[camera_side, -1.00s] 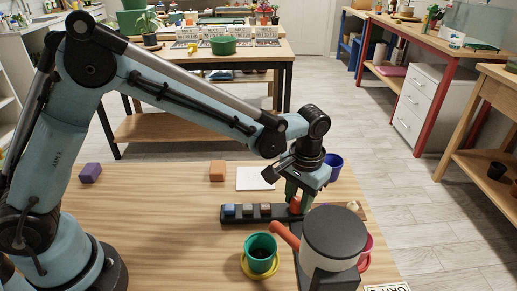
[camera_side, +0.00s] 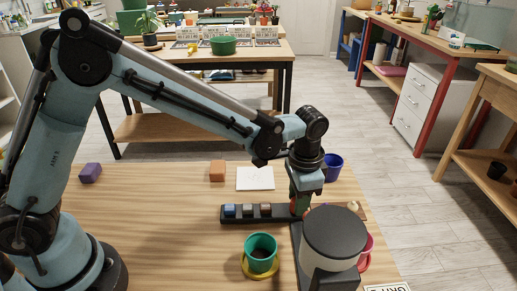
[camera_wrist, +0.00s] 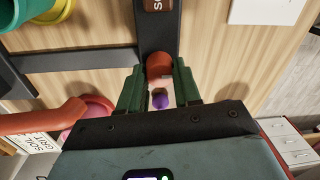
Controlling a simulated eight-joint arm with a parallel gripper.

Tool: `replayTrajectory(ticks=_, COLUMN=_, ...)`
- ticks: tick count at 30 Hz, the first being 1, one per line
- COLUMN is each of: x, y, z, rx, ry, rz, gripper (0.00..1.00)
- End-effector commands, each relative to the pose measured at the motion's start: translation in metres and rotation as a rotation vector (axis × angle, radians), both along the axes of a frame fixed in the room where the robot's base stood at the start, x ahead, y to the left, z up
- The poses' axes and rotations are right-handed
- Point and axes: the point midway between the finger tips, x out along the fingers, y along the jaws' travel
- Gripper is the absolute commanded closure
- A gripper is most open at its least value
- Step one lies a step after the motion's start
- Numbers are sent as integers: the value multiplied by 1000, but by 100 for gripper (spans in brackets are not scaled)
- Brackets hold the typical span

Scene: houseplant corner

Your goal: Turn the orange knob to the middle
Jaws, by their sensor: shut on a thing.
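The orange knob (camera_wrist: 159,66) sits between the two green fingers of my gripper (camera_wrist: 159,80) in the wrist view. The fingers stand on either side of it and are shut on it. In the side view my gripper (camera_side: 300,206) points down at the dark strip (camera_side: 278,213), and its fingers hide most of the knob. Beside it stands the dispenser (camera_side: 334,238) with a dark grey round top. An orange arm (camera_wrist: 40,118) shows in the wrist view with its tip by the pink pot (camera_wrist: 97,102); the dispenser hides this arm in the side view.
A green pot (camera_side: 261,246) in a yellow saucer (camera_side: 245,267) stands left of the dispenser. The pink pot (camera_side: 366,250) is right of it. A blue pot (camera_side: 333,166) stands behind my gripper. Several small blocks sit on the strip. The table's left middle is clear.

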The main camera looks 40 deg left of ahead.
Motion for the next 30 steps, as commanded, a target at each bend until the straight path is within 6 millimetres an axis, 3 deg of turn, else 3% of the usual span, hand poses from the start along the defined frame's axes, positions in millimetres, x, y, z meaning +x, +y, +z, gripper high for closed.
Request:
replayTrajectory(ticks=12, x=0, y=0, z=1, rx=1, ry=0, rz=-6, gripper=98)
replayTrajectory(ticks=13, x=0, y=0, z=1, rx=1, ry=0, rz=-6, gripper=63)
replayTrajectory(ticks=17, x=0, y=0, z=1, rx=0, ry=0, rz=-6, gripper=43)
replayTrajectory(ticks=26, x=0, y=0, z=1, rx=0, ry=0, rz=-5, gripper=42)
replayTrajectory(ticks=30, x=0, y=0, z=11, rx=0, ry=-1, rz=-5, gripper=42)
